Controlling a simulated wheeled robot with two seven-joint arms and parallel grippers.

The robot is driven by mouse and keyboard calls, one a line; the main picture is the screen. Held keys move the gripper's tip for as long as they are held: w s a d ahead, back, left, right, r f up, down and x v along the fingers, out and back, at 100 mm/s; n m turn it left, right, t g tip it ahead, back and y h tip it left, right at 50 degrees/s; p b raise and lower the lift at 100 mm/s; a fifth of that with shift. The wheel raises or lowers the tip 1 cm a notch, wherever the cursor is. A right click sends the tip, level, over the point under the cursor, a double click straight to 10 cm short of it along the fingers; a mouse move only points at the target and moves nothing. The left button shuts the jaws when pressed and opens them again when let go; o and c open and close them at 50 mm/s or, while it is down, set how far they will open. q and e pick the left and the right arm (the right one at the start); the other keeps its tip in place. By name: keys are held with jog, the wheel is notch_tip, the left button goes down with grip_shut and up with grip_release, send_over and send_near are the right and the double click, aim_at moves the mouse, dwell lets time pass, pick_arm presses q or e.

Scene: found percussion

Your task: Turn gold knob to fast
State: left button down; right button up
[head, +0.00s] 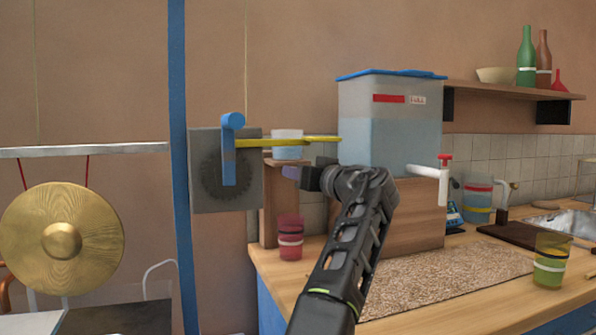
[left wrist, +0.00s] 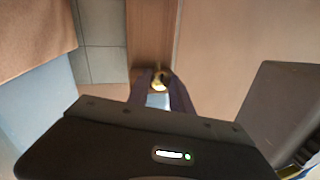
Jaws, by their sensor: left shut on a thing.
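My left gripper (head: 290,172) reaches leftward to a wooden post in the head view. In the left wrist view its two dark fingers (left wrist: 160,88) are shut on a small gold knob (left wrist: 160,82) in front of the wooden post (left wrist: 150,35). In the head view the gripper and arm hide the knob. I see no fast or slow marking, so I cannot tell the knob's setting. My right gripper is not in view.
A grey plate with a dark toothed wheel (head: 212,175) and a blue crank (head: 230,150) stands left of the gripper, with a yellow bar (head: 315,139) above it. A water tank (head: 390,125), red cup (head: 290,240) and gong (head: 62,240) are nearby.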

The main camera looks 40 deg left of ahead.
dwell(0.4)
pick_arm(q)
jog(key=c, duration=1.1)
grip_release()
jog(key=shift+c, duration=0.2)
jog(key=b+v, duration=0.3)
jog(key=v, duration=0.4)
jog(key=shift+s+d, duration=0.15)
jog(key=shift+d, duration=0.15)
